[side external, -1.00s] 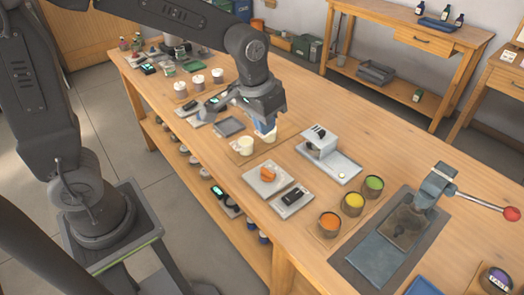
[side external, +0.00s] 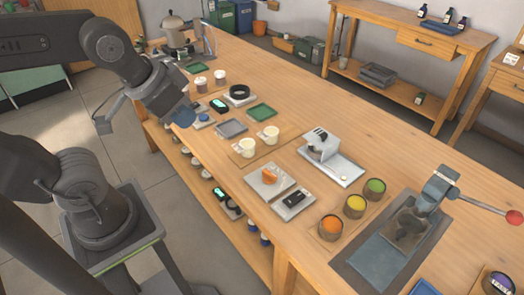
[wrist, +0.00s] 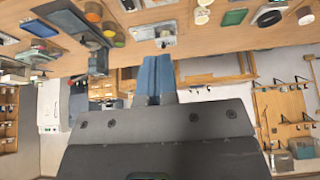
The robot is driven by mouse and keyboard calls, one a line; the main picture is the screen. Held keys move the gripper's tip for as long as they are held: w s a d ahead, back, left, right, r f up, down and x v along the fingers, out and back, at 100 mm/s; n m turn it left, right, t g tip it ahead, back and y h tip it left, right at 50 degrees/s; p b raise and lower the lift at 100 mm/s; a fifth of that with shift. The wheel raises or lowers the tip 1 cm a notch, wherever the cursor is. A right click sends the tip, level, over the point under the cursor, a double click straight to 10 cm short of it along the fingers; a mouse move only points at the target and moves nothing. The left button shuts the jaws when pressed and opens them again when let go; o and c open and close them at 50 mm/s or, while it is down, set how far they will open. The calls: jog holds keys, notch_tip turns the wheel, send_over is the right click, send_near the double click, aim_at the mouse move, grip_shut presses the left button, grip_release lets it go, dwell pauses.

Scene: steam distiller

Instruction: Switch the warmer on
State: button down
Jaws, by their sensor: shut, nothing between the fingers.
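My gripper (side external: 182,117) is shut and empty, its blue fingertips at the front edge of the long bench. In the wrist view the blue fingers (wrist: 154,78) are together, with nothing between them. Just right of the fingertips is a small grey unit with a blue round top (side external: 203,117). Behind it are a small device with a green display (side external: 218,105) and a pale unit with a black ring on top (side external: 239,93). I cannot tell for certain which of these is the warmer. No switch position is legible. My arm hides part of the bench's left side.
A grey tray (side external: 231,128), a green tray (side external: 261,112) and two cream cups (side external: 247,147) stand to the right. White lidded jars (side external: 201,85) and a metal pot apparatus (side external: 174,33) stand farther back.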

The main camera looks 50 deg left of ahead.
jog(key=shift+w, duration=0.1)
jog(key=w+d+f+m+g, duration=0.3)
jog(key=w+d+f+m, duration=0.2)
jog(key=w+m, duration=0.3)
jog(key=w+d+f+m+g, duration=0.2)
jog(key=w+d+f+m, duration=0.4)
jog(key=w+f+m, duration=0.2)
jog(key=shift+w+m+g, duration=0.4)
jog(key=shift+w+m, duration=0.25)
jog(key=shift+m, duration=0.35)
jog(key=shift+a+r, duration=0.1)
jog(key=shift+r, duration=0.15)
jog(key=shift+r, duration=0.65)
jog(key=shift+r, duration=0.1)
